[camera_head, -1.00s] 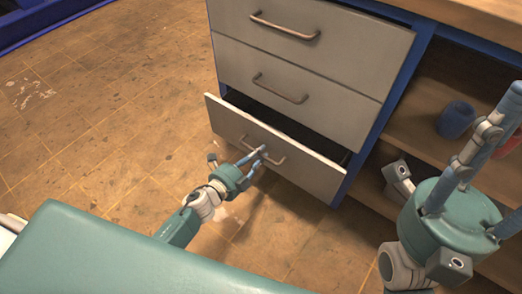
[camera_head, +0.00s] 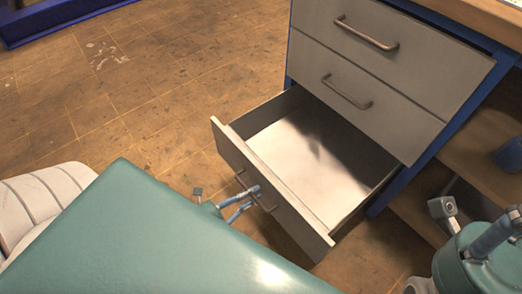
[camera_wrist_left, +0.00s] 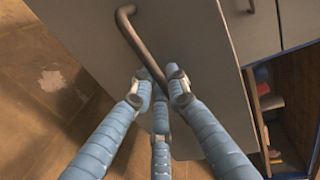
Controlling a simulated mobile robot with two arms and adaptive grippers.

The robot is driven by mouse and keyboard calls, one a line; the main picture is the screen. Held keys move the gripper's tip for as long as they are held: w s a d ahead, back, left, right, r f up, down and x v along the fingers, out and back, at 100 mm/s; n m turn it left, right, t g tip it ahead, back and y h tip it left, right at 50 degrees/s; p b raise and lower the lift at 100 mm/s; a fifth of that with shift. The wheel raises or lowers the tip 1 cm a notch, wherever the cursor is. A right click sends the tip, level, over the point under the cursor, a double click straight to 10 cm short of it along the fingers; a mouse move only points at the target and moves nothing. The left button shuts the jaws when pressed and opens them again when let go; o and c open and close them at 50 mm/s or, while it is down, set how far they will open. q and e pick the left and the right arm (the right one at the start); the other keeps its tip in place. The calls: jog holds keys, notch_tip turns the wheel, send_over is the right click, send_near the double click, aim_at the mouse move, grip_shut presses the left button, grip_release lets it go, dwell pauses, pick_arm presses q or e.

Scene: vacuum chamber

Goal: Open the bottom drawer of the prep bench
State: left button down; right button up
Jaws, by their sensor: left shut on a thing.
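The prep bench's bottom drawer (camera_head: 272,187) is pulled well out, and its pale, empty-looking interior (camera_head: 315,165) shows in the head view. My left gripper (camera_head: 254,192) is at its front, with blue fingers shut on the bar handle (camera_head: 272,208). In the left wrist view, the fingers (camera_wrist_left: 160,85) close around the lower end of the brown handle (camera_wrist_left: 133,32). My right gripper (camera_head: 490,240) is partly in view at the lower right of the head view, away from the drawer. Its fingertips are cut off.
The middle drawer (camera_head: 375,85) is shut above. Open shelves (camera_head: 485,150) with a blue container (camera_head: 511,155) are at the right. The tiled floor (camera_head: 150,90) left of the drawer is clear.

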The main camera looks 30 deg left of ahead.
pick_arm(q)
jog(key=shift+s+a, duration=0.1)
jog(key=shift+s, duration=0.15)
jog(key=c, duration=1.7)
grip_release()
jog(key=v, duration=1.2)
jog(key=shift+r, duration=0.1)
